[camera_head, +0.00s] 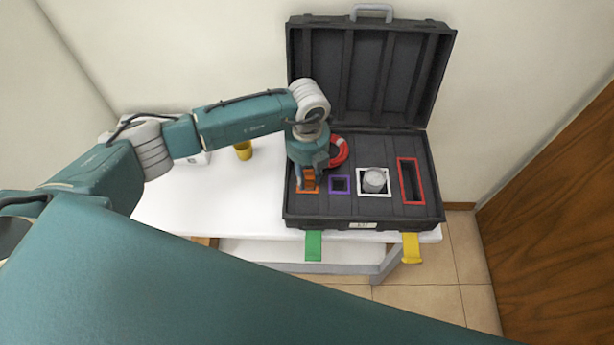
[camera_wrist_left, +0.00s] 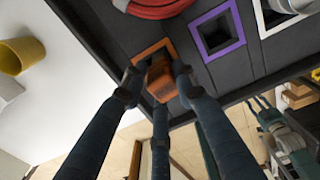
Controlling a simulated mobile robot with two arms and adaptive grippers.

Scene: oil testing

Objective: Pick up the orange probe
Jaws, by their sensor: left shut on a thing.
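The orange probe (camera_wrist_left: 162,83) sits at the orange-framed slot (camera_wrist_left: 139,57) of the black case, and in the head view it shows as a small orange piece (camera_head: 309,180). My left gripper (camera_wrist_left: 157,80) is shut on the probe, with its dark fingers around it. In the head view the left gripper (camera_head: 307,183) points down over the case's left slot and hides part of it. How far the probe is in the slot cannot be told. My right gripper does not show in the head view.
The open black case (camera_head: 400,215) stands on a white table (camera_head: 180,212). Beside the orange slot are a purple-framed slot (camera_head: 339,193), a white-framed slot with a grey round item (camera_head: 375,180), a red-framed slot (camera_head: 411,197) and a red coil (camera_head: 341,151). A yellow cup (camera_head: 243,151) stands left.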

